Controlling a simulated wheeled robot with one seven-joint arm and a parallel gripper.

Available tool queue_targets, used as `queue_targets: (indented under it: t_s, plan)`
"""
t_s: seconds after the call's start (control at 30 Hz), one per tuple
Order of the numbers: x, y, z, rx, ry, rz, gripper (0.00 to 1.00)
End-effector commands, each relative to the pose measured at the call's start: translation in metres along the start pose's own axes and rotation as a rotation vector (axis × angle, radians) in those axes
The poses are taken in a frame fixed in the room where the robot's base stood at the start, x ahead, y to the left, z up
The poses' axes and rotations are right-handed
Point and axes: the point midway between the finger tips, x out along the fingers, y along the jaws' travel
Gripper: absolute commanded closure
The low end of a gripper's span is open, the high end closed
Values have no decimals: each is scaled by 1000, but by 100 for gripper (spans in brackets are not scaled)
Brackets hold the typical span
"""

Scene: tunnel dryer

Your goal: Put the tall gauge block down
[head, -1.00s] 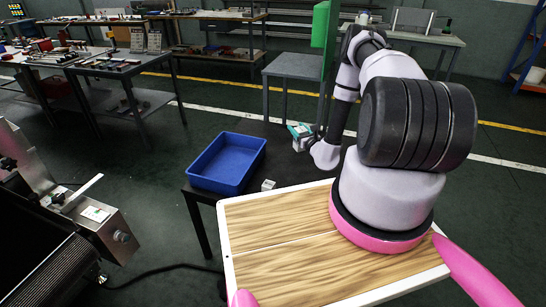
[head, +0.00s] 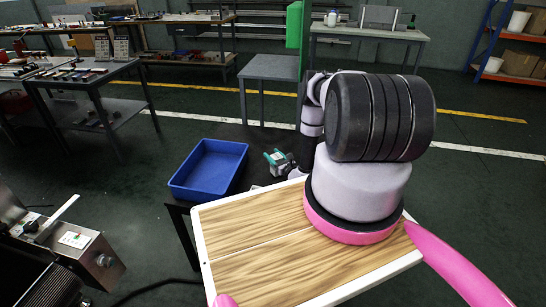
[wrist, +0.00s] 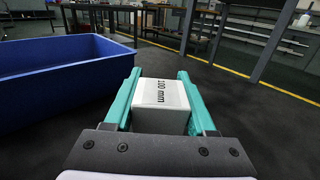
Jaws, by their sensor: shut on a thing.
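The tall gauge block (wrist: 160,103) is a pale block marked "100 mm", seen from its end in the wrist view. My gripper (wrist: 160,76) has its teal fingers shut on the block's two sides.
The blue bin (head: 210,168) stands left of my gripper and also fills the left of the wrist view (wrist: 60,85). A small pale block (head: 256,187) shows at the wooden board's (head: 255,225) far edge. The dark tabletop right of the bin looks clear.

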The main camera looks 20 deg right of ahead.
Motion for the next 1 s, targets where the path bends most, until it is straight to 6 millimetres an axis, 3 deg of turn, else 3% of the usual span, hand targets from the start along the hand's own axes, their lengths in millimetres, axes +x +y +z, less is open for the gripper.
queue_targets:
  t_s: [0.43,0.47,0.5,0.53,0.9,1.0]
  plan:
    - [0,0,-7,0,-2,-1,100]
    - [0,0,-7,0,0,0,32]
    - [0,0,-7,0,0,0,17]
    - [0,0,-7,0,0,0,14]
    - [0,0,-3,-1,0,0,14]
    - [-13,-1,-5,2,3,-2,14]
